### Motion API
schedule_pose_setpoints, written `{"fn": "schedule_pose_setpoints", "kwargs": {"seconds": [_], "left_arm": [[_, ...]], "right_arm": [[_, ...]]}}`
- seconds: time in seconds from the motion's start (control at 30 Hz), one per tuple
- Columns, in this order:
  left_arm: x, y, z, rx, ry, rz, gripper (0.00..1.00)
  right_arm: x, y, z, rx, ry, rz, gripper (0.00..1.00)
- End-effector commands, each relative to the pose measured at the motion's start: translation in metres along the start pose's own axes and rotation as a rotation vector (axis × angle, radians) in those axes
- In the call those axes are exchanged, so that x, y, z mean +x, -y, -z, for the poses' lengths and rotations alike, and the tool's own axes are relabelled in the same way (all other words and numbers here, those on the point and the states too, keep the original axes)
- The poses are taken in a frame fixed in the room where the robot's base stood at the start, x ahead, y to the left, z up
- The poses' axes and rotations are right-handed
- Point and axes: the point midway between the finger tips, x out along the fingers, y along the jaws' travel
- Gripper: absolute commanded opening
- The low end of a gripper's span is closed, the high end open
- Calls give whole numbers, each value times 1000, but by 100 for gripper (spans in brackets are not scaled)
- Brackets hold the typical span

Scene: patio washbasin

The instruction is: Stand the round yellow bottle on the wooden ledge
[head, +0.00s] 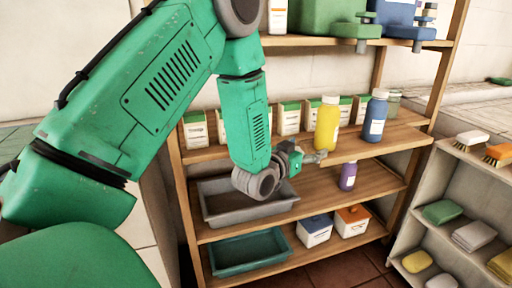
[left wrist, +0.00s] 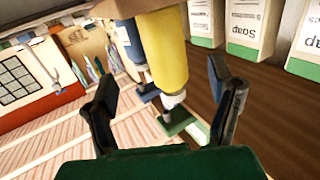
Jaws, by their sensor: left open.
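In the left wrist view the yellow bottle (left wrist: 162,48) appears upside down, between the lines of the two fingers. My left gripper (head: 316,157) is in front of the ledge, near the bottle's foot, with its fingers apart and nothing held. The left gripper (left wrist: 162,78) shows both dark fingers spread in the left wrist view. Whether a finger touches the bottle is unclear. My right gripper is not in view.
A blue bottle (head: 375,116) stands close right of the yellow one. Soap boxes (head: 288,118) line the ledge behind. A purple bottle (head: 348,176) and a grey tray (head: 247,204) are on the shelf below. The ledge's front right is bare.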

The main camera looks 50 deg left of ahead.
Motion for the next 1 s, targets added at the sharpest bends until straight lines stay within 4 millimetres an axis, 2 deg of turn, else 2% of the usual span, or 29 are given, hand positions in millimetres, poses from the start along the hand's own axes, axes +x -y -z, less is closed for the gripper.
{"fn": "schedule_pose_setpoints", "kwargs": {"seconds": [0.07, 0.17, 0.2, 0.27, 0.3, 0.37, 0.4, 0.5, 0.6, 0.7, 0.8, 1.0], "left_arm": [[-9, -10, -32, 3, 93, -14, 76], [-38, -32, -98, 13, 300, -43, 76], [-57, -42, -130, 19, 407, -54, 76], [-93, -57, -178, 32, 576, -74, 76], [-122, -65, -208, 41, 691, -84, 76], [-166, -75, -245, 57, 856, -99, 76], [-197, -80, -266, 68, 959, -107, 76], [-269, -89, -302, 96, 1186, -122, 76], [-323, -92, -319, 118, 1348, -129, 76], [-355, -93, -326, 132, 1441, -133, 76], [-367, -92, -327, 137, 1478, -134, 76], [-367, -92, -327, 137, 1479, -133, 76]], "right_arm": [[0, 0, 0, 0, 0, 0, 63], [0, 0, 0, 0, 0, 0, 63], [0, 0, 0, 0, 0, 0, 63], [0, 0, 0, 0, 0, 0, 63], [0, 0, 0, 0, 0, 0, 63], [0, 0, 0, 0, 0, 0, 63], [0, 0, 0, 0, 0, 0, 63], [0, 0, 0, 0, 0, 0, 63], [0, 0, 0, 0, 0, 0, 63], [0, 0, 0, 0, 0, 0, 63], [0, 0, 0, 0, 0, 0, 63], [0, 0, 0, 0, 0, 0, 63]]}}
